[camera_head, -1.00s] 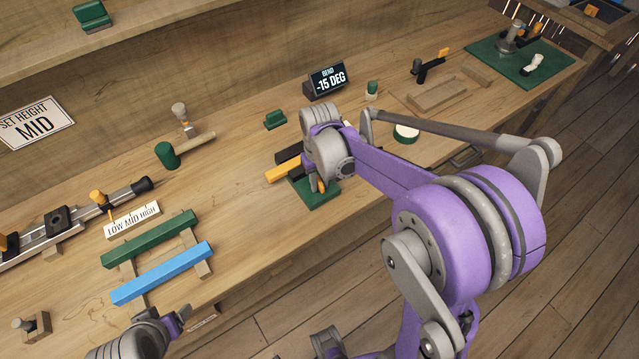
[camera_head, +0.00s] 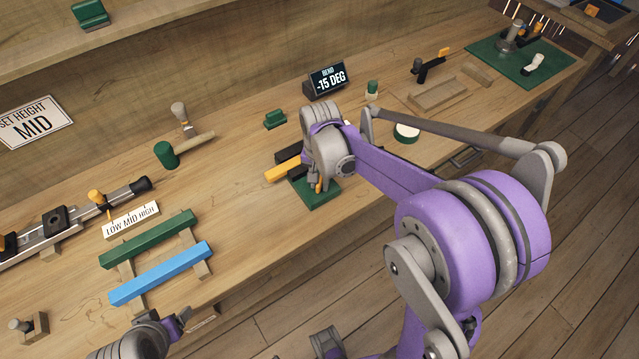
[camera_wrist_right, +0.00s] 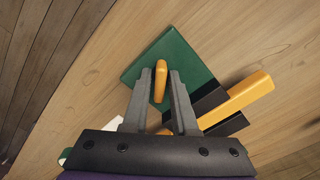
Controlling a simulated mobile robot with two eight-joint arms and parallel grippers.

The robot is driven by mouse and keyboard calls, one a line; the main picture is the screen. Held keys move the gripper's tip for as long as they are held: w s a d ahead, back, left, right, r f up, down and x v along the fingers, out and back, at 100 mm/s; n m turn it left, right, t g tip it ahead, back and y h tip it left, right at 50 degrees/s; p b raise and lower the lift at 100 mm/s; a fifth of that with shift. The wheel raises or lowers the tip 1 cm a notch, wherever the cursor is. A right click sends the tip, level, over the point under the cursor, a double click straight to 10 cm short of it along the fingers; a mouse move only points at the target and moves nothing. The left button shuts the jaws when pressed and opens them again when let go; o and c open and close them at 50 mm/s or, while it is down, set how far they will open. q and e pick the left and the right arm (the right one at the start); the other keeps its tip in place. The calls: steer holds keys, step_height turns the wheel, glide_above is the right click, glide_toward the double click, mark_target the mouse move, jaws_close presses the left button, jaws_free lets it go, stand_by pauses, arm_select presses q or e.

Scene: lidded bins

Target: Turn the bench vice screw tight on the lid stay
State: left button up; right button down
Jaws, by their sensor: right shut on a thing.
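The bench vice has a green base (camera_head: 318,197) and black jaws (camera_head: 287,155), and stands near the front edge of the bench. An orange bar (camera_head: 283,172), which looks like the lid stay, lies between the black jaws; it also shows in the right wrist view (camera_wrist_right: 238,98). My right gripper (camera_head: 318,184) is over the green base, shut on the orange screw handle (camera_wrist_right: 160,82), which stands between its two fingers in the right wrist view. The screw itself is hidden.
A green bar (camera_head: 148,238) and a blue bar (camera_head: 160,273) lie on wooden supports to the left.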

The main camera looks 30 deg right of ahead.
steer(key=shift+m, duration=0.3)
steer(key=m, duration=0.3)
steer(key=shift+m, duration=0.4)
steer(key=c, duration=1)
jaws_free()
steer(key=shift+s, duration=0.1)
steer(key=shift+o, duration=0.2)
steer(key=shift+r+p, duration=1.35)
steer(key=shift+r, duration=1.25)
steer(key=shift+f, duration=0.1)
